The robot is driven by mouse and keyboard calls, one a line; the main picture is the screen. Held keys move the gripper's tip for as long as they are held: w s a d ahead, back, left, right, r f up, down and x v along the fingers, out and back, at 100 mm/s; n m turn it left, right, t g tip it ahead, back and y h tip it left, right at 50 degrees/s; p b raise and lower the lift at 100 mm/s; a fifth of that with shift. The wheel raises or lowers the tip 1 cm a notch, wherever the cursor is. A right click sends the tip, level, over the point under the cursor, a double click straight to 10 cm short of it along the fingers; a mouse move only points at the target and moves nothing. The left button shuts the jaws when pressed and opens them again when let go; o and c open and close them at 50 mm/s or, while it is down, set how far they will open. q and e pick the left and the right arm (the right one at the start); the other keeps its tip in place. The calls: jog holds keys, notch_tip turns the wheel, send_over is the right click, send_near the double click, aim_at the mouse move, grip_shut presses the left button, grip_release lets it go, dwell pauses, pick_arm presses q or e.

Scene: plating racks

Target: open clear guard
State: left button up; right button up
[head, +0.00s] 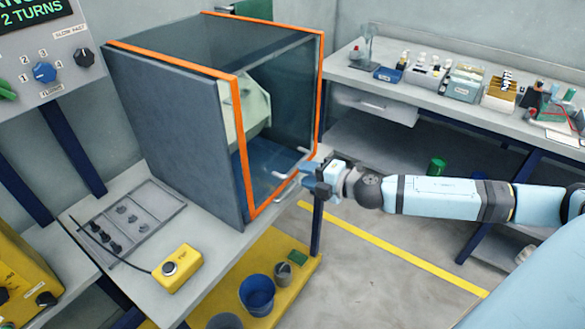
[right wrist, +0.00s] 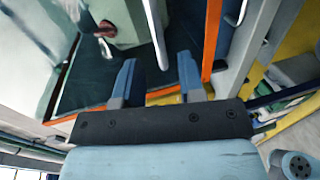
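The clear guard (head: 290,90) is a see-through panel edged in orange on the front of a dark grey cabinet (head: 180,125). It looks closed in the head view. A pale metal handle (head: 286,183) stands out near its lower right. My right gripper (head: 307,173) is close to this handle, at the guard's lower right corner. In the right wrist view its two blue fingers (right wrist: 157,75) are apart, and a pale bar (right wrist: 155,35) reaches toward the gap between them. I cannot tell whether they touch it. My left gripper is out of view.
A yellow button box (head: 178,268) and a grey rack tray (head: 125,222) lie on the bench in front of the cabinet. A back bench (head: 440,85) holds several small items. Open floor (head: 370,275) lies at the right.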

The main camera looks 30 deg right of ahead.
aim_at(293, 169)
jog(key=shift+p+x, duration=0.3)
jog(key=shift+x, duration=2.15)
grip_shut()
